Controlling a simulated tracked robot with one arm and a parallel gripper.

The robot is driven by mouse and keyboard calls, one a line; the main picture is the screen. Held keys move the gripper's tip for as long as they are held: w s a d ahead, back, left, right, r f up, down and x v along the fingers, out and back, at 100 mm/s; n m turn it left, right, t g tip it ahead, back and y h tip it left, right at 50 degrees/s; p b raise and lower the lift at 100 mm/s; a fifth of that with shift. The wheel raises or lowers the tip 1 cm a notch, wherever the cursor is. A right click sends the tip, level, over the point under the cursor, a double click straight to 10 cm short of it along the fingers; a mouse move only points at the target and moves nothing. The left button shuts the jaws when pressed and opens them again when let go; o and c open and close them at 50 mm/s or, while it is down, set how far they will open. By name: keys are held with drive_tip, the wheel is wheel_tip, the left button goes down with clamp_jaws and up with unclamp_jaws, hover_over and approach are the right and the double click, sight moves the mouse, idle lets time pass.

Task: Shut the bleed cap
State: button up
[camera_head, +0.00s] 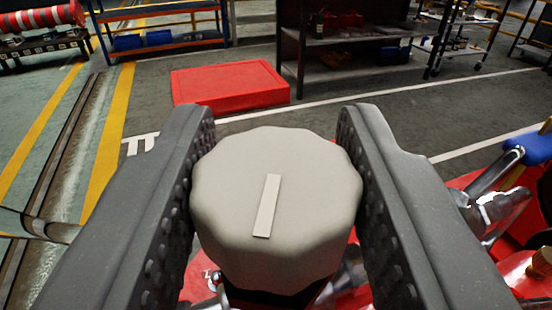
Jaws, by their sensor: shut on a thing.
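The bleed cap (225,215) is a large pale grey knob with a scalloped rim, seen from above in the middle of the view. A lighter raised bar on its top runs nearly away from me, its far end leaning slightly right. My gripper (275,135) has its two dark grey, studded jaws on the left and right sides of the cap, shut on it. The cap sits above a dark collar on the red pumpset; its underside and most of the collar are hidden.
Red machine parts, bright metal pipework (495,210) and a blue-handled part (532,143) stand close at right. A red box (230,84) lies on the floor beyond. Shelving (350,45) stands at the back. The floor at left is open.

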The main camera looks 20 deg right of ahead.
drive_tip(key=shift+a+r+p, duration=0.1)
drive_tip(key=shift+r+p, duration=0.1)
drive_tip(key=shift+p, duration=0.25)
drive_tip(key=o, duration=1)
drive_tip(key=shift+f, duration=0.1)
drive_tip(key=shift+f, duration=0.1)
